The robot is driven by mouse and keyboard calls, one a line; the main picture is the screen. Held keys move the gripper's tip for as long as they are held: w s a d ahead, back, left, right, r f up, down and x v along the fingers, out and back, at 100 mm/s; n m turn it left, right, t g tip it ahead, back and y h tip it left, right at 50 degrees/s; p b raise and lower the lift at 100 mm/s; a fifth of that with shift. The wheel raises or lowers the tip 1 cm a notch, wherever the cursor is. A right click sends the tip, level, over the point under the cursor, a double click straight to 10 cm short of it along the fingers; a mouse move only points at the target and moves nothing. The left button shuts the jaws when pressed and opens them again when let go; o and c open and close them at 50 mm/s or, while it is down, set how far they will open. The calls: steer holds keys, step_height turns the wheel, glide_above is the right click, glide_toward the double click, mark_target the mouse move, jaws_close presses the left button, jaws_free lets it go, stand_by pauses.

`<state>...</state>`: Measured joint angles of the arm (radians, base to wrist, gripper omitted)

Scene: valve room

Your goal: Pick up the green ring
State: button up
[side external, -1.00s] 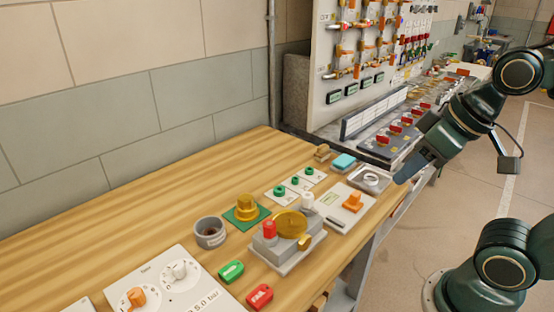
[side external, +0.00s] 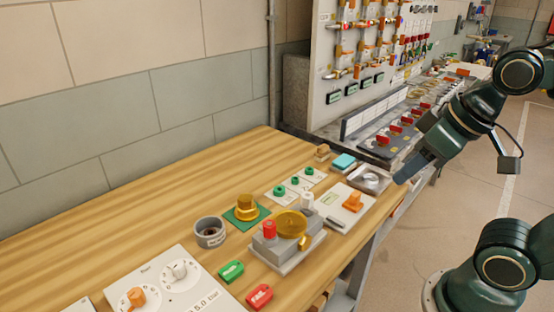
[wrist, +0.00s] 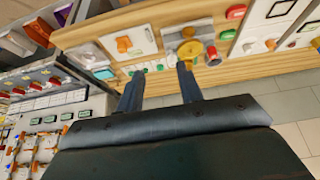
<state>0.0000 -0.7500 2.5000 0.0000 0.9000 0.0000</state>
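Several small green rings stand on white cards on the wooden bench in the side view: a near one (side external: 279,190), a middle one (side external: 295,181) and a far one (side external: 309,171). Which one the task means cannot be told. Small green shapes also show between and beside my fingertips in the wrist view, too small to tell apart clearly. My gripper (side external: 410,165) is to the right of the rings, past the bench's front edge and apart from them. In the wrist view my gripper (wrist: 159,71) has its two fingers spread, with nothing held between them.
A grey block with a gold disc and red knob (side external: 289,224) stands nearer on the bench, beside a white plate with an orange handle (side external: 352,202). A gold knob on a green base (side external: 246,208) and a grey cup (side external: 210,232) are to the left. The bench's back left is clear.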

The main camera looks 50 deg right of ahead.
steer(key=o, duration=0.3)
steer(key=shift+o, duration=0.2)
